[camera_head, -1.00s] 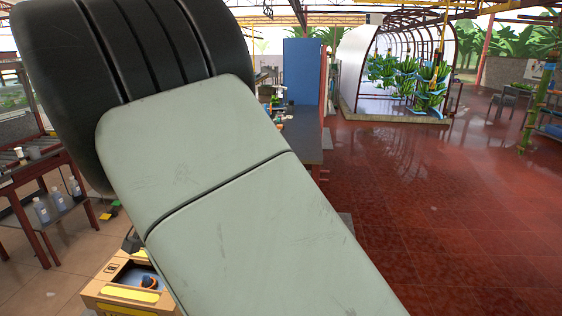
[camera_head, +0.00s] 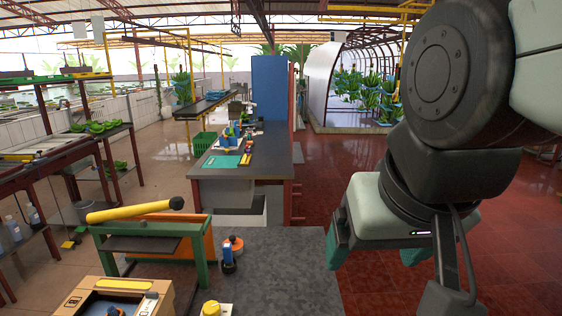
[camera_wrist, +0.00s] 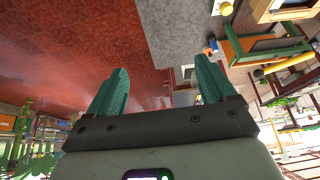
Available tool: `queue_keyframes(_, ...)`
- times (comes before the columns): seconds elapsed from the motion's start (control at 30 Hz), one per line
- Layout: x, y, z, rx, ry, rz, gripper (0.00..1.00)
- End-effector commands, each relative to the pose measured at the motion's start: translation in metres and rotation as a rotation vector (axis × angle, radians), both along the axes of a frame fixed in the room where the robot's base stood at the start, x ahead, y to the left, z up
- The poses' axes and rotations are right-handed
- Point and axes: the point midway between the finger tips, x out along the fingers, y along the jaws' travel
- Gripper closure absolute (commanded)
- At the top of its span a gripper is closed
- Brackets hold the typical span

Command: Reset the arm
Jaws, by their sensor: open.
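My gripper (camera_head: 372,250) is at the right of the head view, with its two green fingers pointing down beside the right edge of a grey worktop. In the wrist view my gripper (camera_wrist: 160,88) shows both green fingers spread well apart, with nothing between them. The red tiled floor shows beyond the fingertips. My dark wrist and pale arm links fill the upper right of the head view.
The grey worktop (camera_head: 285,270) carries a blue and orange tool (camera_head: 230,252) and a green frame with a yellow roller (camera_head: 135,209). A wooden box (camera_head: 120,298) stands front left. A dark bench (camera_head: 262,165) with a blue panel (camera_head: 270,92) stands behind. Red floor (camera_head: 340,165) lies open beyond.

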Motion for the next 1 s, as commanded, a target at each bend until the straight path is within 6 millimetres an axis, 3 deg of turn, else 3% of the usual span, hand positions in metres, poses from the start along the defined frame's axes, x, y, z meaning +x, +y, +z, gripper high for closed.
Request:
queue_keyframes(0.17,-0.020,-0.008,-0.005,-0.023,-0.018,0.002,0.17)
queue_keyframes(1.0,-0.021,-0.008,-0.006,-0.024,-0.018,0.003,0.17)
